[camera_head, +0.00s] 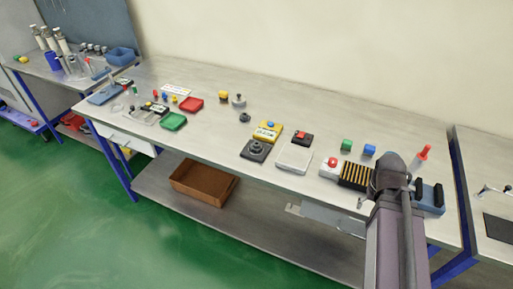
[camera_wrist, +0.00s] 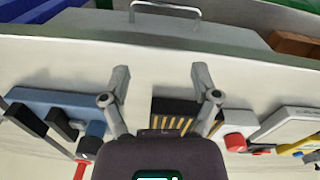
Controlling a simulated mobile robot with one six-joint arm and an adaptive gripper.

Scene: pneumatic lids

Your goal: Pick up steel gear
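A small grey metal piece with a raised knob (camera_head: 239,101) stands on the workbench near its middle, beside a yellow-topped part. A darker, round grey piece (camera_head: 244,117) lies just in front of it. Either could be the steel gear; teeth are too small to make out. My gripper (camera_wrist: 161,76) is open, with its two fingers wide apart and nothing between them. It is at the right end of the bench, over its front edge, far from both grey pieces. Neither piece shows clearly in the wrist view.
Red and green trays lie left. A brown bin (camera_head: 204,182) is on the shelf below. The bench's back middle is clear.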

